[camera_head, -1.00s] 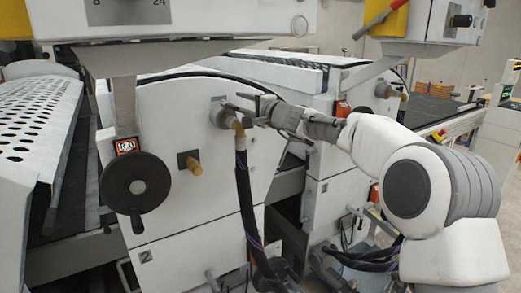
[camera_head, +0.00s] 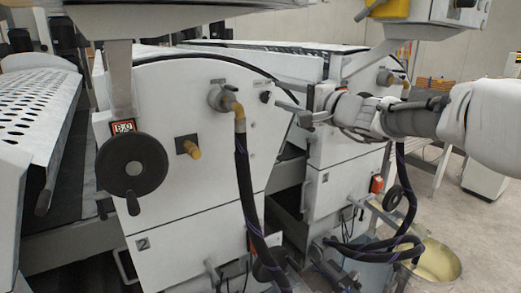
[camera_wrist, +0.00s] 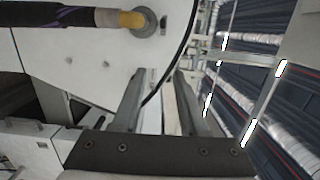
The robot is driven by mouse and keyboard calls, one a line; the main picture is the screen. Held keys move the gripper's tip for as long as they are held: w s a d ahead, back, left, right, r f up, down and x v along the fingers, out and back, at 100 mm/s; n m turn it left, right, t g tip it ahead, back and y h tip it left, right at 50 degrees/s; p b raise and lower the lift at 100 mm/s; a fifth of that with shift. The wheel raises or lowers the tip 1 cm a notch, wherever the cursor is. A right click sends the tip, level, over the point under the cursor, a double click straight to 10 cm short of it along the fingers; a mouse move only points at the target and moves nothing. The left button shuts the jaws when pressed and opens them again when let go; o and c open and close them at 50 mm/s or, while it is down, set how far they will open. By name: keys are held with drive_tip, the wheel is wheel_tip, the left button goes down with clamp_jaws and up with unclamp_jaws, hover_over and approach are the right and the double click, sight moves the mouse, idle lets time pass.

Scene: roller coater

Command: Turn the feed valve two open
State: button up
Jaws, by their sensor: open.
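A round grey valve fitting (camera_head: 219,98) with a brass elbow and a black hose sits on the white machine panel marked 2, left of my gripper (camera_head: 278,94). A small black knob (camera_head: 265,97) is on the same panel, just left of my fingertips. I cannot tell which part is feed valve two, or any valve's setting. My gripper is open with nothing between its fingers. I cannot tell if it touches the knob. In the wrist view the grey fitting (camera_wrist: 146,22) is at the top, beyond the open fingers (camera_wrist: 160,72).
The black hose (camera_head: 243,185) hangs below the fitting. A second white unit (camera_head: 345,145) stands behind, and a bucket (camera_head: 440,262) is on the floor at right.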

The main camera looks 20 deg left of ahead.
drive_tip(key=s+a+f+n+h+p, duration=0.1)
drive_tip(key=a+f+h+p, duration=0.1)
drive_tip(key=f+h+p, duration=0.1)
drive_tip(key=s+a+f+n+t+h+p, duration=0.1)
drive_tip(key=s+a+f+n+h+p, duration=0.1)
drive_tip(key=f+h+p, duration=0.2)
drive_tip(key=shift+a+f+h, duration=0.4)
drive_tip(key=shift+f+h, duration=0.7)
drive_tip(key=shift+f, duration=1.15)
drive_tip(key=shift+s, duration=0.2)
